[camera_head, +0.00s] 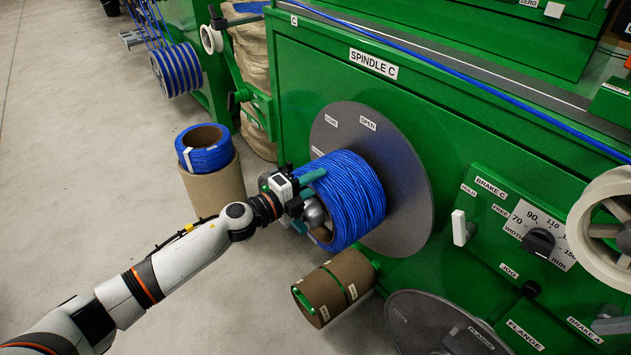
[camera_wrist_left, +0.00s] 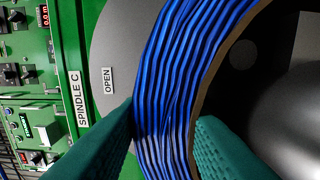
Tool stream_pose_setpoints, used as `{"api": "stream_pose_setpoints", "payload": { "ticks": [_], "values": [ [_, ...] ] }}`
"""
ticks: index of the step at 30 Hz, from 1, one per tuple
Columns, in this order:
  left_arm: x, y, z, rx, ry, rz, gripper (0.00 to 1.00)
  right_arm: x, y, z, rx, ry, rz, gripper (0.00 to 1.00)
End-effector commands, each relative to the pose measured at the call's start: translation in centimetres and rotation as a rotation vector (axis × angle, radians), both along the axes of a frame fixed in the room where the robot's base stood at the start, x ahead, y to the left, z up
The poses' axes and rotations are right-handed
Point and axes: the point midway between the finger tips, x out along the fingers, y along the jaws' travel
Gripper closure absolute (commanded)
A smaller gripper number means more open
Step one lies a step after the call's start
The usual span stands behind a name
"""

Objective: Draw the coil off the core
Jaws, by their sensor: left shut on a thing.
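The blue cable coil (camera_head: 349,196) sits around the core on spindle C, in front of the grey flange disc (camera_head: 405,175). My left gripper (camera_head: 309,184) is shut on the coil's wall at its near end. In the left wrist view one green finger lies on the outer side of the blue windings (camera_wrist_left: 172,100) and the other inside the brown inner edge. The core's rounded metal end (camera_head: 314,212) shows inside the coil; the rest of the core is hidden. My right gripper is not in view.
A cardboard tube (camera_head: 215,185) with a smaller blue coil (camera_head: 204,150) on top stands on the floor at left. A brown roll (camera_head: 334,288) on a green bar sits below the coil. A brake panel (camera_head: 525,225) is at right. Floor at far left is clear.

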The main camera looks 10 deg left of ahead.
Motion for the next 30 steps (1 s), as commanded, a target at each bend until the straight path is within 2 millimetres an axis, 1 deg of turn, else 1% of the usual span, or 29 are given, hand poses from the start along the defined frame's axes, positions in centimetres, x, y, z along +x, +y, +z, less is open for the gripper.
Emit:
{"api": "stream_pose_setpoints", "payload": {
  "ticks": [1,30],
  "values": [
    [0.06,0.02,0.55,-0.004,-0.008,0.000,1.00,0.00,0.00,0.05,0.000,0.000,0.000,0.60],
    [-0.46,0.41,0.56,-0.004,-0.008,0.000,1.00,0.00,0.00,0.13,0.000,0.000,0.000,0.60]
  ]
}}
